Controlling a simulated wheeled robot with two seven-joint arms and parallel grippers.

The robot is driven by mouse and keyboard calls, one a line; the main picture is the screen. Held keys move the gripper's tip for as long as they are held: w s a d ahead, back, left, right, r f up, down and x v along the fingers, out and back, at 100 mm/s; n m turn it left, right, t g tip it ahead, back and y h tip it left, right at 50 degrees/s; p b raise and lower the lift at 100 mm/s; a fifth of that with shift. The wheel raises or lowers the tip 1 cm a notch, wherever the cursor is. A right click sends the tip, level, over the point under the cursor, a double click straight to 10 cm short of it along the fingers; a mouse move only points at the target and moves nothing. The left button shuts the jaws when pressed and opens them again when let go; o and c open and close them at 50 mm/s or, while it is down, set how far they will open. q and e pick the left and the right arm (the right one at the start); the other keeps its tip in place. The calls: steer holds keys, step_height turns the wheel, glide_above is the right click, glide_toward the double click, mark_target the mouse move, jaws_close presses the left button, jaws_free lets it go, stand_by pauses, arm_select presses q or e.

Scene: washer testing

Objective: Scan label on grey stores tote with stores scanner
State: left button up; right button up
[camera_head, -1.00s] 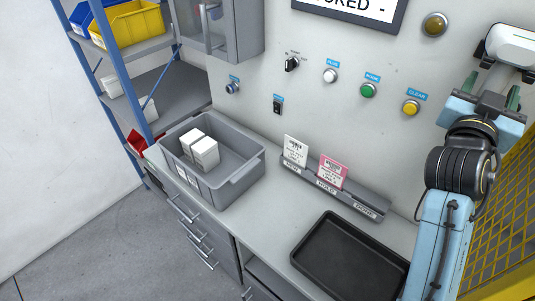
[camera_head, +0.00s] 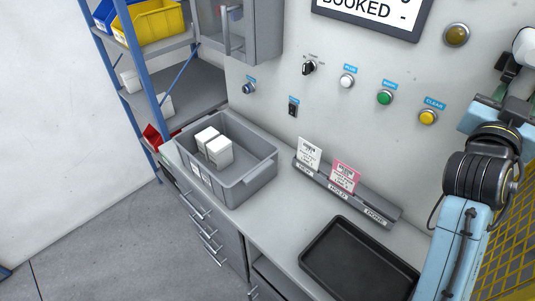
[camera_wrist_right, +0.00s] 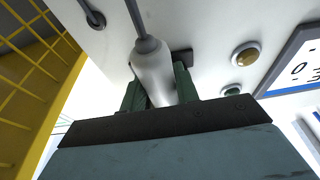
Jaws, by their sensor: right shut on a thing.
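The grey stores tote (camera_head: 262,168) stands on the bench at the left end, open at the top, with white boxes inside. White labels (camera_head: 200,176) show on its near left side. My right gripper (camera_wrist_right: 158,85) is shut on the white stores scanner (camera_wrist_right: 153,68), whose grey cable runs from its end. In the head view the scanner (camera_head: 526,44) is at the top right edge, partly cut off, high and well away from the tote. My left gripper is not in view.
A black tray (camera_head: 357,262) lies on the bench near my right arm. A card rack (camera_head: 348,196) holds a white and a pink card. Wall buttons, a switch and a display line the back. A blue shelf with bins stands left; yellow mesh is at right.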

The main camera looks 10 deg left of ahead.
steer(key=shift+s, duration=0.1)
steer(key=shift+s+a, duration=0.25)
steer(key=s+a+b, duration=0.2)
steer(key=s+a, duration=0.3)
steer(key=s, duration=0.4)
steer(key=shift+s+a, duration=0.3)
steer(key=shift+a, duration=0.1)
steer(key=shift+b, duration=0.3)
